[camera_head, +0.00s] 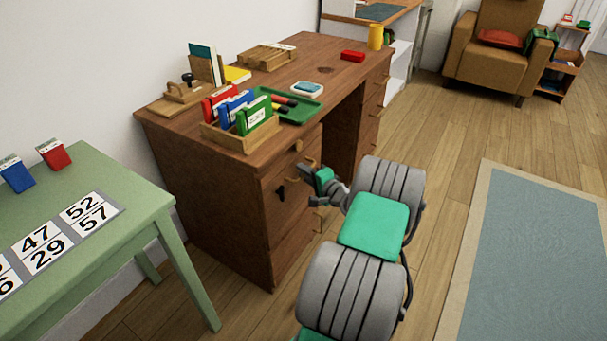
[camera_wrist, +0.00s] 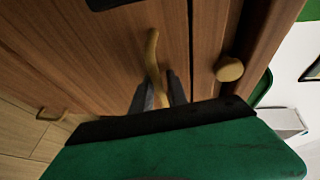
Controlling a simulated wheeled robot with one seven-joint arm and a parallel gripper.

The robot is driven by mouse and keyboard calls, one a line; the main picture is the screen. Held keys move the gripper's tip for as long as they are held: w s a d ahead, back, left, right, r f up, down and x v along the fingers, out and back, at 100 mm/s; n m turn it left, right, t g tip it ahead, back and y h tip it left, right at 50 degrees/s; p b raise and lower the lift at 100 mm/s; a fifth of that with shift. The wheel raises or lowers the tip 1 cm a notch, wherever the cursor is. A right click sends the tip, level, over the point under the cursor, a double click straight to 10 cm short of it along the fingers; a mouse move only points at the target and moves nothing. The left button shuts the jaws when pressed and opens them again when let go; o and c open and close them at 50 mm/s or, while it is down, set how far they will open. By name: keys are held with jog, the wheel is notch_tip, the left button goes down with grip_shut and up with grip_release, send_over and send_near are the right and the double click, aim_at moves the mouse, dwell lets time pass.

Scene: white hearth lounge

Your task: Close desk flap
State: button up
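The brown wooden desk (camera_head: 220,210) stands against the white wall. Its near pedestal front (camera_head: 288,222) carries brass handles and a dark fitting (camera_head: 280,193). I cannot make out which panel is the flap or how far it stands open. My gripper (camera_head: 308,187) is at this front, with the arm reaching in from the lower right. In the wrist view, a curved brass handle (camera_wrist: 152,45) on a wooden panel (camera_wrist: 95,45) runs between my two grey fingers (camera_wrist: 159,88). Whether they press on it is unclear. A round brass knob (camera_wrist: 229,69) is to the right, beyond a panel seam.
The desktop holds a wooden box of coloured packs (camera_head: 240,135), a green tray (camera_head: 298,112), a red block (camera_head: 352,56) and a yellow cup (camera_head: 376,37). A green table (camera_head: 140,215) stands close at left. Open floor (camera_head: 440,175) lies right, beside a blue rug (camera_head: 540,250).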

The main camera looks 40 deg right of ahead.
jog(key=shift+o, duration=1)
jog(key=shift+d+r, duration=0.1)
jog(key=shift+s+r, duration=0.1)
jog(key=shift+s, duration=0.35)
jog(key=p+v, duration=0.1)
jog(key=v, duration=0.6)
jog(key=shift+p, duration=0.35)
